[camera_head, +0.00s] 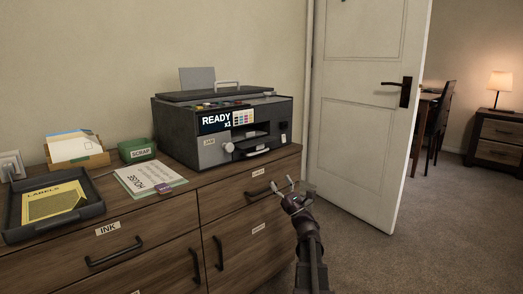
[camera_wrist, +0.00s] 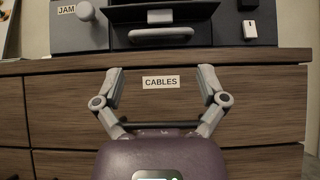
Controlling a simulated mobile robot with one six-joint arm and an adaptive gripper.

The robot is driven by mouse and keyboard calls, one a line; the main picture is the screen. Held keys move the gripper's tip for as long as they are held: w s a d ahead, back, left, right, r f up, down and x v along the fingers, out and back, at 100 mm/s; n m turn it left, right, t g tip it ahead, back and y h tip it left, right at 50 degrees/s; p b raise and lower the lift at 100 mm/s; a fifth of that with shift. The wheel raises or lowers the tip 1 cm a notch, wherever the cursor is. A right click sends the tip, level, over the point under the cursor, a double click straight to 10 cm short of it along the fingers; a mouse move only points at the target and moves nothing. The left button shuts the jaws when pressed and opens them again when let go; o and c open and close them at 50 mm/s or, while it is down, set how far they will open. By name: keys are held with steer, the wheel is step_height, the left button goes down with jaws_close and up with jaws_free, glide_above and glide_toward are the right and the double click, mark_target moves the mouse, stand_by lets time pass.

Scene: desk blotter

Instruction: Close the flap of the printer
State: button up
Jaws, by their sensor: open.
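The dark printer (camera_head: 222,125) stands on the wooden dresser, its front facing right, with a screen reading "READY x1". A grey panel labelled "JAM" (camera_head: 210,150) with a light knob is on its front left; whether it is the flap, and whether it is ajar, I cannot tell. A tray with a light handle (camera_head: 257,152) juts from the printer's lower front; it also shows in the wrist view (camera_wrist: 160,33). My gripper (camera_head: 283,186) is open and empty in front of the dresser, below the printer. In the wrist view its fingers (camera_wrist: 160,80) flank the "CABLES" drawer label.
The dresser top (camera_head: 185,182) holds a "LABELS" tray (camera_head: 92,210), a card holder (camera_head: 88,160), a green "SCRAP" box (camera_head: 137,150) and a paper with a purple item (camera_head: 163,188). Drawer handles protrude (camera_head: 115,252). A white door (camera_head: 365,100) stands right; carpet is clear nearby.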

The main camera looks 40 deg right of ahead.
mark_target(261, 148)
steer(key=shift+p+x, duration=4.8)
steer(key=shift+x, duration=2.1)
steer(key=c, duration=1.2)
